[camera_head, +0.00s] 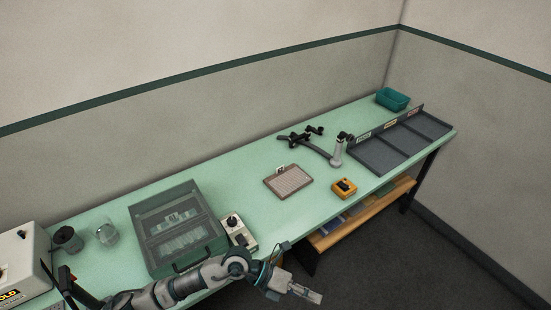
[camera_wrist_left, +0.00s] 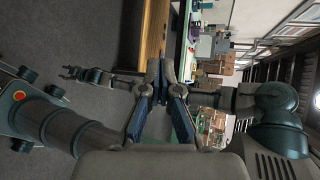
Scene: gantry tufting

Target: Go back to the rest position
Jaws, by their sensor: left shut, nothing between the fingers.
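My left gripper (camera_head: 303,293) is at the bottom of the head view. It is in front of the bench's near edge, over the dark floor, and touches nothing. In the left wrist view its two fingers (camera_wrist_left: 161,70) come together at the tips and hold nothing. The left arm comes in from the lower left, in front of the bench. My right gripper does not show in the head view. A small dark arm end (camera_wrist_left: 73,73) at the left of the left wrist view may be it; it is too small to read its jaws.
The green bench (camera_head: 240,170) carries a lidded case (camera_head: 178,228), a small control box (camera_head: 238,232), a tan grid plate (camera_head: 288,181), a yellow device (camera_head: 344,188), a black stand (camera_head: 312,140), a grey divided tray (camera_head: 400,142) and a teal bin (camera_head: 392,99). The floor (camera_head: 430,270) at the right is clear.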

